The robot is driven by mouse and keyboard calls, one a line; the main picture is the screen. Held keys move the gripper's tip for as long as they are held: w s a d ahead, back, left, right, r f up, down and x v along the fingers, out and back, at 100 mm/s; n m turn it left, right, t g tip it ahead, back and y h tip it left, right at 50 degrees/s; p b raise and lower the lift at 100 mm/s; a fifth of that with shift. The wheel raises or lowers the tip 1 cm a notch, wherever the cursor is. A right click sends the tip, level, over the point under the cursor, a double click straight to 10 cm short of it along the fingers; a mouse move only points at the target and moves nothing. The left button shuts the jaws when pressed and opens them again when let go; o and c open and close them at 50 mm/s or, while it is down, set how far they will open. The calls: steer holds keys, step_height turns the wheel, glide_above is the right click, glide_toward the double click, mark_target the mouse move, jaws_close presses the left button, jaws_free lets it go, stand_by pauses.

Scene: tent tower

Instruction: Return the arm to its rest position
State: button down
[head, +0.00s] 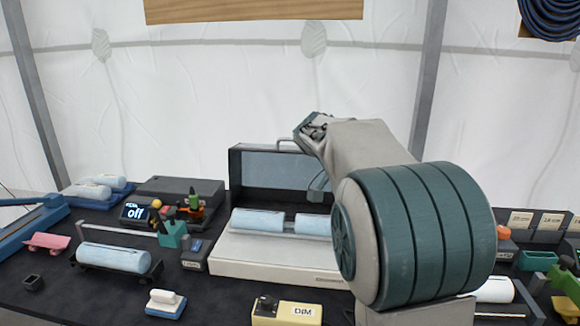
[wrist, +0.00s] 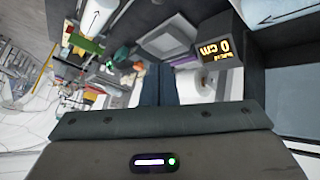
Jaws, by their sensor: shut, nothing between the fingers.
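My gripper (wrist: 158,84) shows in the wrist view as two dark blue fingers side by side, shut with nothing between them. My arm is raised over the dark table (head: 215,288) in the head view, its large green-banded joint in front at the right. The arm stands before the grey open-topped machine (head: 262,175), and part of that machine is hidden behind it. I cannot make out the fingertips in the head view.
A white tray (head: 235,255) holding pale blue rolls stands below the arm. A yellow DIM box (head: 285,312), a white-topped block (head: 165,303) and a roll on a dark cradle (head: 114,257) lie left of it.

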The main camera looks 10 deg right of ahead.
steer(key=s+a+f+n+t+y, duration=0.1)
steer(key=s+a+f+n+y, duration=0.1)
steer(key=s+a+f+n, duration=0.2)
steer(key=s+a+f+n+y+p, duration=0.1)
steer(key=s+a+f+n+y, duration=0.2)
steer(key=s+a, duration=0.3)
steer(key=s+a+f+n+t+y, duration=0.1)
steer(key=s+a+f+n+y, duration=0.2)
steer(key=s, duration=0.8)
steer(key=a+f+n, duration=0.1)
steer(key=a+n, duration=0.1)
steer(key=a, duration=0.1)
steer(key=shift+s+f+t+p, duration=0.3)
steer(key=shift+f+p, duration=0.1)
steer(key=shift+d, duration=0.1)
